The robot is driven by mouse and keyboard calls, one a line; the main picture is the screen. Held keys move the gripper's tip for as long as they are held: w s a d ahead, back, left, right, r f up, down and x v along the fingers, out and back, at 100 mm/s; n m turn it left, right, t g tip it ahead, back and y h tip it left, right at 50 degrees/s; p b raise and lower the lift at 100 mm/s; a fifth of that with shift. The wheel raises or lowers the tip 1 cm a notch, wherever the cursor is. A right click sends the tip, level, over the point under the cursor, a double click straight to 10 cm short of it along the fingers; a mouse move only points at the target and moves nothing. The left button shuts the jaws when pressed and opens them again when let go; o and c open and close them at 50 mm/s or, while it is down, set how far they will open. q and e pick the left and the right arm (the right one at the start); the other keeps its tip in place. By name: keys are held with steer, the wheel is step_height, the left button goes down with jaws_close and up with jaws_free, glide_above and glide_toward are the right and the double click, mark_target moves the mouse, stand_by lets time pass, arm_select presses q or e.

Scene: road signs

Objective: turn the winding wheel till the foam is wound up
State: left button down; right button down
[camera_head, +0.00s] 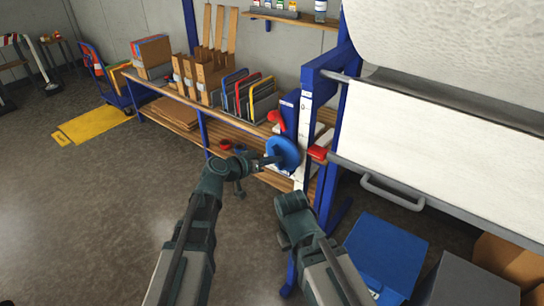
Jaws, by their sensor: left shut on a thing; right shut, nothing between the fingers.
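The blue winding wheel (284,150) is mounted on the side of a blue upright frame (305,110). My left gripper (269,161) is at the wheel's left side, shut on its handle; the grip itself is small and partly hidden. White foam (440,145) hangs as a wide sheet on the right, below a large white roll (450,35) at the top right. My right gripper (288,205) is below the wheel, apart from it, shut and empty; its fingertips are hard to make out.
A red-ended bar (318,153) sticks out just right of the wheel. A wooden bench (215,115) with cartons and coloured panels stands behind. A grey handle (392,193) is under the foam. A blue box (385,250) stands low right.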

arm_select(q)
steer(key=shift+s+d+f+m+t+y+b, duration=0.25)
steer(key=shift+m+t+y, duration=0.45)
steer(key=shift+m, duration=0.75)
steer(key=shift+r+m+t+y+b, duration=0.1)
steer(key=shift+m+t+y+b, duration=0.45)
steer(key=shift+m, duration=0.85)
steer(key=shift+s+d+f+m+t+y+b, duration=0.15)
steer(key=shift+m+t+y, duration=0.5)
steer(key=shift+m+y, duration=0.6)
steer(key=shift+r+m, duration=0.15)
steer(key=shift+m, duration=0.15)
steer(key=c, duration=0.9)
jaws_free()
steer(key=shift+w, duration=0.1)
steer(key=shift+o, duration=0.2)
steer(key=shift+r, duration=0.1)
